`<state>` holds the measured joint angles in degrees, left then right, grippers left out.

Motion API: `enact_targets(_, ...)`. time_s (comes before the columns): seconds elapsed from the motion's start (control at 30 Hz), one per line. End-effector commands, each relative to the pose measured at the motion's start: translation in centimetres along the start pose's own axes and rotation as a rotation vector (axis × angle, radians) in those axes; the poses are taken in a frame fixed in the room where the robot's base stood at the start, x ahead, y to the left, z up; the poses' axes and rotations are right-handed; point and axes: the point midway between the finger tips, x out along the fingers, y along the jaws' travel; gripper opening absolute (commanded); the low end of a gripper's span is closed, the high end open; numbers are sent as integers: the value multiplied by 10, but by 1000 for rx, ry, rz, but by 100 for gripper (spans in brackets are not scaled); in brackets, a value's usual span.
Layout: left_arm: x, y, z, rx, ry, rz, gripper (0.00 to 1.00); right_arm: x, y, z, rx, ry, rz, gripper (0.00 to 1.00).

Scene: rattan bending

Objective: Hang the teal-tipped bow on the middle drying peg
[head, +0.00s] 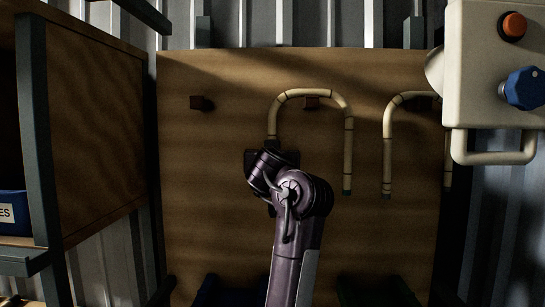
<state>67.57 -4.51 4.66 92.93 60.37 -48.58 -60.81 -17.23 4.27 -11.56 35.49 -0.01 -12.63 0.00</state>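The teal-tipped bow (349,150) is a pale rattan arch with dark bands, upright in front of the wooden board. Its teal end shows at the bottom of the right leg. The middle drying peg (311,103) shows just under the top of its arch; I cannot tell whether they touch. My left gripper (272,150) is at the lower end of the bow's left leg and appears shut on it. The wrist hides that end and part of the fingers. My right gripper is not in view.
A second bow (387,150) hangs at the right, around the right peg (437,104). The left peg (202,103) is bare. A pale control box (470,70) with an orange button and blue knob overlaps the board's right. A wooden shelf (95,120) stands left.

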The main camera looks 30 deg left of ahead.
Motion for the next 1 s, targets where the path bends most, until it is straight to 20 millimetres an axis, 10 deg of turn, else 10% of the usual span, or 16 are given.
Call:
enact_targets(0.37, 0, 0, 0, 0, 1, -1, 0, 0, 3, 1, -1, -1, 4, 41)
enact_targets(0.4, 0, 0, 0, 0, 1, -1, 19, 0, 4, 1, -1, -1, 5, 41)
enact_targets(0.6, 0, 0, 0, 0, 1, -1, 43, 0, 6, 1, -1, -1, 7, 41)
enact_targets(1.0, -11, 0, 1, 0, 3, -2, 43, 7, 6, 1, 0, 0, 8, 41)
